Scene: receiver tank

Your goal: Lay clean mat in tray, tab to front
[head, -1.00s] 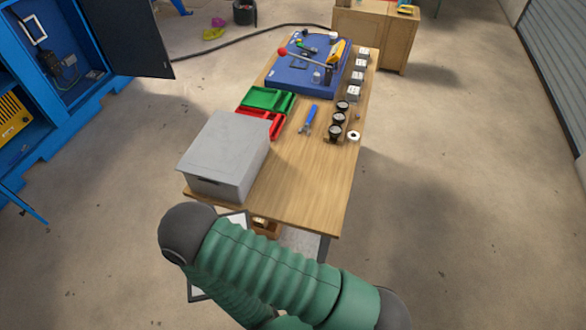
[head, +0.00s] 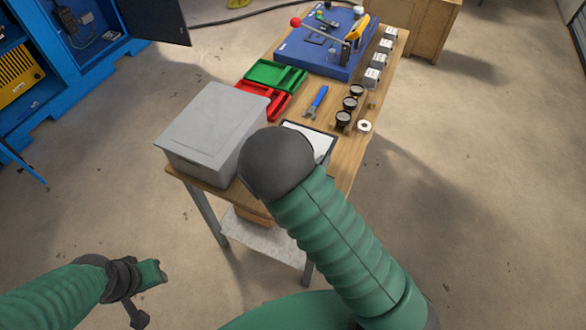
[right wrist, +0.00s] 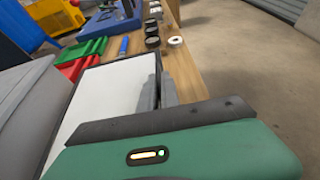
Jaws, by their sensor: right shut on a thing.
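A flat white panel with a dark rim (head: 322,138) shows past my right wrist, over the near part of the bench. It also shows in the right wrist view (right wrist: 108,92). I cannot tell whether it is the mat or the tray, and no tab shows. My right gripper (right wrist: 160,88) is shut on its right edge; in the head view my own dark wrist hides the fingers. My left gripper (head: 145,295) is at the lower left, away from the bench and apart from the panel; its jaw opening is unclear.
A grey lidded box (head: 212,125) stands on the near left of the wooden bench (head: 350,165). Beyond are red (head: 265,98) and green (head: 275,75) bins, a blue-handled tool (head: 316,100), black-topped cups (head: 349,104), a white ring (head: 364,126) and a blue board (head: 320,55).

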